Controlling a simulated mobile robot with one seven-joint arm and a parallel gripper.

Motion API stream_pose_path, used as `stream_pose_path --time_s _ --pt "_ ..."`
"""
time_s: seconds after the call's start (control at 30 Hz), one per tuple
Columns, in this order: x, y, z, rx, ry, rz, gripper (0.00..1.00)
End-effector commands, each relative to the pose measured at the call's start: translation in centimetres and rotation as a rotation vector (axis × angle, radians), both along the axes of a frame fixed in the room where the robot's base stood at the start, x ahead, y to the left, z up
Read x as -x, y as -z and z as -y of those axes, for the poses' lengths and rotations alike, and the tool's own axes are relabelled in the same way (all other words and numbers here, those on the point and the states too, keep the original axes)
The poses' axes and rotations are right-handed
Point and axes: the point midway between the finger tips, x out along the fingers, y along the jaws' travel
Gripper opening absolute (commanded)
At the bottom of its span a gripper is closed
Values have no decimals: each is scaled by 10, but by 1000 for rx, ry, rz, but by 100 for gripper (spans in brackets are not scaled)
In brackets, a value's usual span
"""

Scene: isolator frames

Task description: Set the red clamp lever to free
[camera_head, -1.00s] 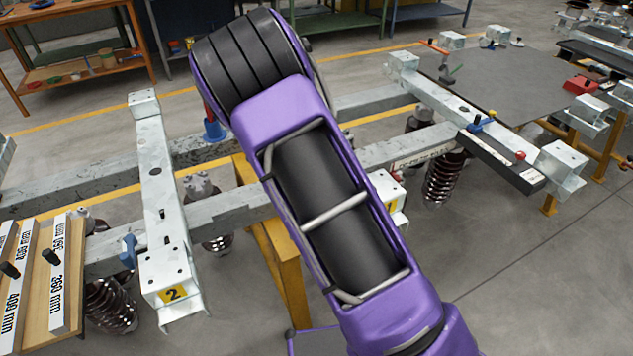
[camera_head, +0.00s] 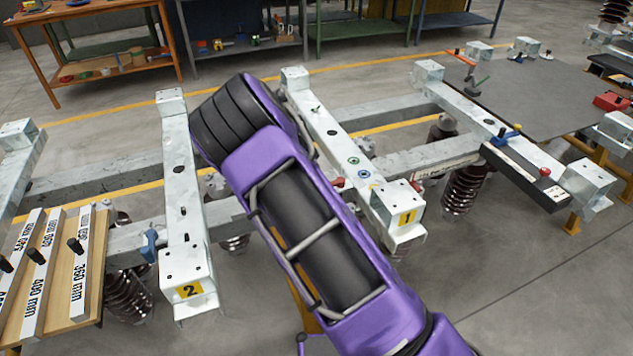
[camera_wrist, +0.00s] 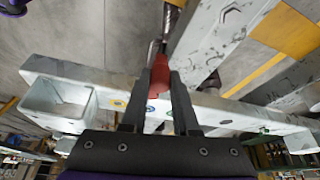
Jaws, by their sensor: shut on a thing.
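The red clamp lever (camera_wrist: 159,76) stands between the two dark fingers of my gripper (camera_wrist: 162,80) in the wrist view. The fingers are shut on it. It lies beside a pale metal crossbeam (camera_wrist: 110,92) with coloured ring marks. In the head view, a small red part (camera_head: 338,182) shows at my arm's right edge, by the crossbeam labelled 1 (camera_head: 325,130), and looks like the same lever. My purple arm hides the gripper and most of the lever there. I cannot tell the lever's exact setting.
Crossbeam 2 (camera_head: 183,215) stands to the left, with a blue lever (camera_head: 150,245) at its side. A wooden board with labelled gauge bars (camera_head: 90,300) is at lower left. A black bar with a red knob (camera_head: 525,172) lies on the right frame. Grey floor is open at lower right.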

Motion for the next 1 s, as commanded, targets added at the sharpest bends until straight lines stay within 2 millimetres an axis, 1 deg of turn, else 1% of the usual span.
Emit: stream_pose_path --time_s 0.03,0.37,0.4,0.47,0.5,0.57,0.87,1.0 --pt "-2 -1 -1 -1 -5 7 0" --pt "-3 -1 0 0 -5 8 0" --pt "-3 -1 0 0 -5 8 31" --pt "-3 -1 0 0 -4 7 42" --pt "-3 -1 0 1 -3 6 49" --pt "-2 -1 0 0 -3 5 58" --pt "-1 -1 0 0 -2 3 58" --pt "1 -13 -4 0 -3 4 58"
